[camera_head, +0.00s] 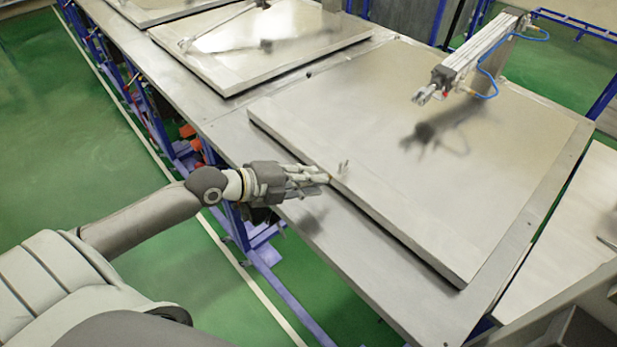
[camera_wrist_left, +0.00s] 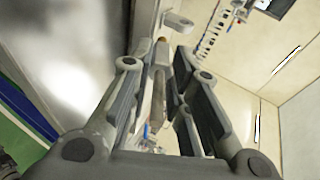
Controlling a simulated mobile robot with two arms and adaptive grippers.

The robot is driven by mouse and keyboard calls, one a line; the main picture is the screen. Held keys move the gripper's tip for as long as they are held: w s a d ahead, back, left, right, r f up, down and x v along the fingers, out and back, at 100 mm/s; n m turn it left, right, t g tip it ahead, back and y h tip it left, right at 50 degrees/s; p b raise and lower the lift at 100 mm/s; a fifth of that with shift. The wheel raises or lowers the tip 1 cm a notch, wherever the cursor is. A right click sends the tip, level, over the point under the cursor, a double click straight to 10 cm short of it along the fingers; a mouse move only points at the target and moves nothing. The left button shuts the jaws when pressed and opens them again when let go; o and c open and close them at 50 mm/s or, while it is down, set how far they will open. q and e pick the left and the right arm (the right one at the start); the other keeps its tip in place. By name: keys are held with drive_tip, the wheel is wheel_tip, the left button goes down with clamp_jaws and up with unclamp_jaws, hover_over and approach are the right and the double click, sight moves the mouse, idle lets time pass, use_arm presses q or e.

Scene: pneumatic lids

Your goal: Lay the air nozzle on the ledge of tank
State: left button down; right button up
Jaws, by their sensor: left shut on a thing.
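My left gripper (camera_head: 318,179) reaches in from the left, over the metal ledge of the tank (camera_head: 385,272), close to the front edge of the large lid. It is shut on a slim grey piece, apparently the air nozzle (camera_wrist_left: 158,92), which shows between the fingers in the left wrist view. The piece has a brownish tip. In the head view the fingers mostly hide it. A shadow falls on the ledge below the gripper, so the hand appears raised above it. My right gripper is not in view.
More lids (camera_head: 262,45) lie behind. The ledge right of the gripper is bare.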

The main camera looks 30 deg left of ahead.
sight(308, 207)
use_arm(q)
wheel_tip(308, 207, down, 2)
drive_tip(key=shift+f+b, duration=0.1)
drive_tip(key=shift+b, duration=0.4)
wheel_tip(308, 207, down, 2)
drive_tip(key=b, duration=0.2)
drive_tip(key=shift+f+b, duration=0.2)
drive_tip(key=shift+b, duration=0.1)
drive_tip(key=shift+f+b, duration=0.6)
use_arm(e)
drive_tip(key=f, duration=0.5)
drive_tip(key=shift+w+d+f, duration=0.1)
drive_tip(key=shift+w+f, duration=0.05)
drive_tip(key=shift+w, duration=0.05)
use_arm(q)
drive_tip(key=c, duration=1.3)
unclamp_jaws()
drive_tip(key=shift+s, duration=0.1)
